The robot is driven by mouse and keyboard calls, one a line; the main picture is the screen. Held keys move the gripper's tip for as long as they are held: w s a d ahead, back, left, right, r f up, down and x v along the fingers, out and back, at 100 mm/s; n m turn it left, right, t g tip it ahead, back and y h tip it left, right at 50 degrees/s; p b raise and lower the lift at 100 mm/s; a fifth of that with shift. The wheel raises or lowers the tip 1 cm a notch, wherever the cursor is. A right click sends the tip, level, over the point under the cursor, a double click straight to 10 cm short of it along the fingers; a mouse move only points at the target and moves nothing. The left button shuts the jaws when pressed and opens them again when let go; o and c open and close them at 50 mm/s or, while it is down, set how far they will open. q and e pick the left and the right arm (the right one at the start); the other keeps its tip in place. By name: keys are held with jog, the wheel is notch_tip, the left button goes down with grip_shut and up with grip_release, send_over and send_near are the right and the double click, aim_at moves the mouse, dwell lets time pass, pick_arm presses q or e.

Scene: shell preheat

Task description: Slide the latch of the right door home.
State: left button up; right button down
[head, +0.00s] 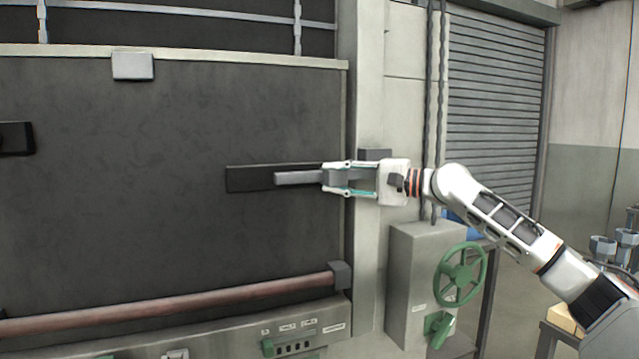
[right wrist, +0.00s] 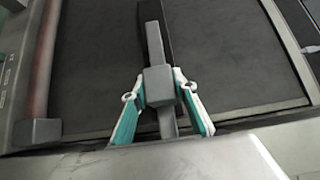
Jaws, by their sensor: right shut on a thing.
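The right door (head: 150,200) is a large dark panel filling the left and middle of the head view. Its latch (head: 296,178) is a grey horizontal bar with a square block at its right end, lying along a black plate (head: 245,178). My right gripper (head: 333,178) reaches in from the right and is shut on the latch's block. In the right wrist view the two fingers stand on either side of the grey block (right wrist: 159,86), and the bar (right wrist: 154,40) runs up the picture from it. My left gripper is not in view.
A light post (head: 368,240) stands right of the door, with a grey bracket (head: 375,155) behind my gripper. A reddish rail (head: 170,305) crosses the door's lower part. A grey box (head: 405,290) with a green handwheel (head: 461,275) is below my forearm.

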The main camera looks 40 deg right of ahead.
aim_at(346, 178)
jog(key=shift+d, duration=0.25)
jog(key=c, duration=1.6)
grip_release()
jog(key=shift+c, duration=0.2)
jog(key=shift+s+d, duration=0.15)
jog(key=shift+d, duration=0.05)
jog(key=shift+a, duration=0.1)
jog(key=shift+v, duration=3.1)
jog(key=shift+s+d, duration=0.3)
jog(key=shift+s, duration=0.3)
